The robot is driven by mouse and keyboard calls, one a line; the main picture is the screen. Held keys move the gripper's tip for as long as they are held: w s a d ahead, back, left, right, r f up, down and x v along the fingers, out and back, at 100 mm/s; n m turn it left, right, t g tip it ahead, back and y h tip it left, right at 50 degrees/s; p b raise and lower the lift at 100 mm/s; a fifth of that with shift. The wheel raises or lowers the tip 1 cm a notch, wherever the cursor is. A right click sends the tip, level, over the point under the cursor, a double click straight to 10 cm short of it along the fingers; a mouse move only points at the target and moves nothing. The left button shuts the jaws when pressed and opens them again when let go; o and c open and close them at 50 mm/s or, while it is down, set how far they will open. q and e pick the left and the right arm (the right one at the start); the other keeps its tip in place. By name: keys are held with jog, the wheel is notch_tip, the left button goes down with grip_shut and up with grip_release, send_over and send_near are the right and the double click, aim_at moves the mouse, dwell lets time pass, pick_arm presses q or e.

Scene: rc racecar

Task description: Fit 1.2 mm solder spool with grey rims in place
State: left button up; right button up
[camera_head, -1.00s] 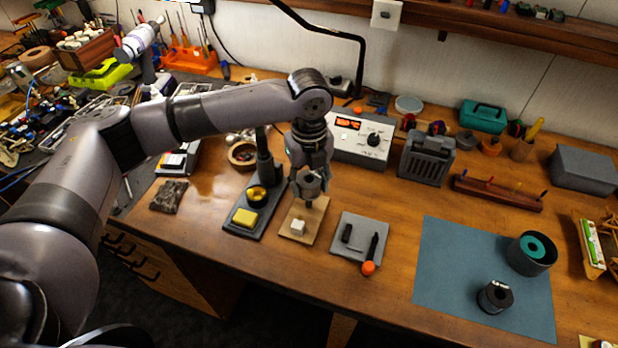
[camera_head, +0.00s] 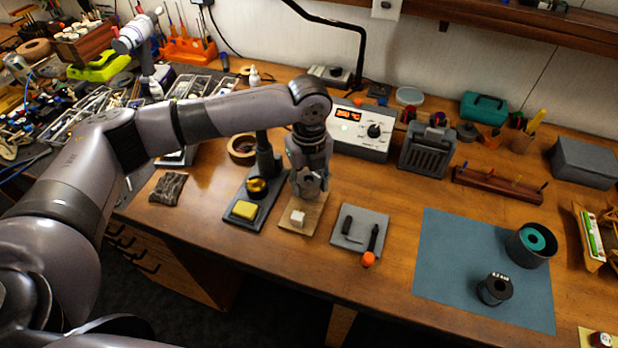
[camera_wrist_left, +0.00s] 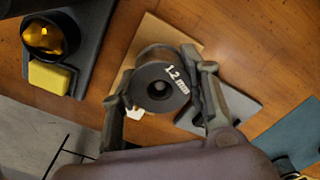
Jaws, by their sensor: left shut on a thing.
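My left gripper (camera_head: 308,187) is over the far part of a tan board (camera_head: 288,224) on the bench. In the left wrist view its two fingers close around the sides of a dark spool (camera_wrist_left: 153,88) marked "1.2 mm". The marked face with its centre hole faces the wrist camera. In the head view the gripper mostly hides the spool. I cannot tell whether the spool touches the board. A small white block (camera_head: 298,217) sits on the board's near part. My right gripper is not in view.
Left of the board is a dark stand with a yellow sponge (camera_head: 244,209) and brass wool (camera_head: 257,188). Right is a grey pad (camera_head: 345,242) with small tools. A lit station (camera_head: 361,130) stands behind.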

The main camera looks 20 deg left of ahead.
pick_arm(q)
jog(key=shift+f, duration=1.05)
jog(key=o, duration=1.4)
jog(key=shift+o, duration=0.4)
jog(key=o, duration=0.4)
jog(key=shift+c, duration=0.2)
